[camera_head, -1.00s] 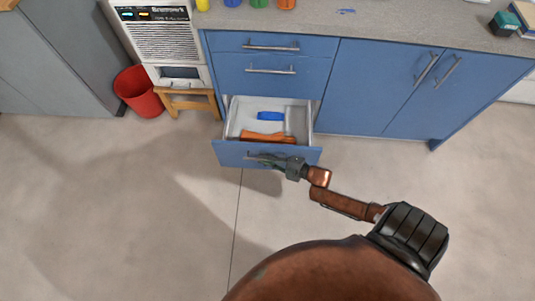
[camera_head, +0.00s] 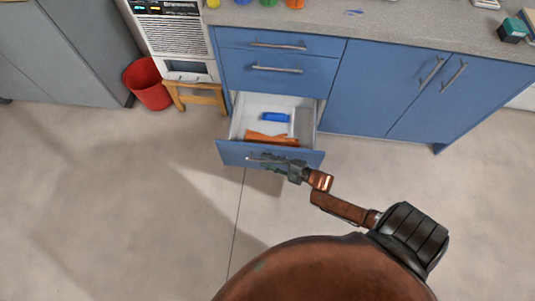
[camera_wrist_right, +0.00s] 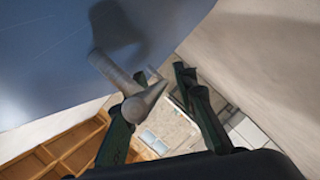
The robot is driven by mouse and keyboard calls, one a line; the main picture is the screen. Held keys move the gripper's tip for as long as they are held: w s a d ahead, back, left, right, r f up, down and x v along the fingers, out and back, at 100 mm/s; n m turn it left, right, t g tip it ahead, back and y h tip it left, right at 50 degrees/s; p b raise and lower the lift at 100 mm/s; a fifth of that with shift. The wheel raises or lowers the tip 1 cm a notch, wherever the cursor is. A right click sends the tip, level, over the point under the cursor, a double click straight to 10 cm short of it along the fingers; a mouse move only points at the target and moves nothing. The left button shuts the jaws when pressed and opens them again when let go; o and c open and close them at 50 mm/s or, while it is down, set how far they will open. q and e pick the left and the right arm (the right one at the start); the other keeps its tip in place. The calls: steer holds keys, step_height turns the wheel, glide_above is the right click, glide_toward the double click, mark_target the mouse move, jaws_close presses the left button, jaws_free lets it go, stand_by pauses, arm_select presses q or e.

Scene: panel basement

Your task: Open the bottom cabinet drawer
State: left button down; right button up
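The bottom cabinet drawer (camera_head: 230,153) is pulled well out from the blue cabinet, and its white inside shows from above. A blue item (camera_head: 275,117) and an orange item (camera_head: 270,139) lie in it. My right gripper (camera_head: 262,160) is at the outer side of the drawer front, at its handle. In the right wrist view, the grey bar handle (camera_wrist_right: 117,73) runs down to the left finger, against the blue drawer front (camera_wrist_right: 50,60). The fingers of my right gripper (camera_wrist_right: 165,105) stand apart, with the handle's end by the left one. Contact is unclear. My left gripper is not in view.
Two shut drawers (camera_head: 245,78) are above, with shut cabinet doors (camera_head: 385,85) to the right. A red bin (camera_head: 150,87) and a wooden stool (camera_head: 198,97) stand to the left. The floor (camera_head: 120,200) before the cabinet is clear.

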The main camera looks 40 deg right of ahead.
steer(key=v, duration=1.2)
stand_by(0.4)
